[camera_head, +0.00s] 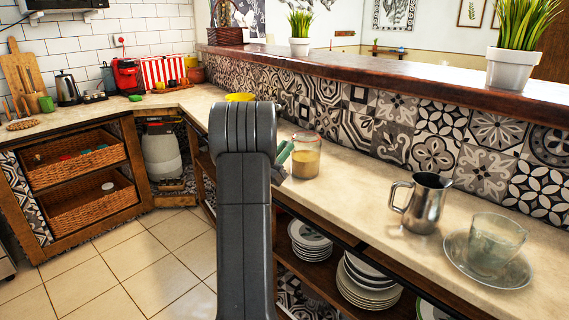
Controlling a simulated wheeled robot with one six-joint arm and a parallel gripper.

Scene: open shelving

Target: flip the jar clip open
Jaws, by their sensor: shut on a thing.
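A glass jar (306,160) with pale tan contents stands upright on the light stone counter, just right of my arm. Its rim has a thin reddish line. My gripper (284,158) shows only in part from behind my dark arm link, at the jar's left side near its upper half. The gripper is shut on the jar's clip there. The clip itself is too small and too hidden to make out, and so is its position.
A metal pitcher (423,203) and a glass cup (492,240) on a glass saucer (459,262) stand on the counter at right. A yellow bowl (239,97) is behind my arm. A raised wooden ledge (400,83) and tiled wall run behind the jar. Plates sit on shelves below.

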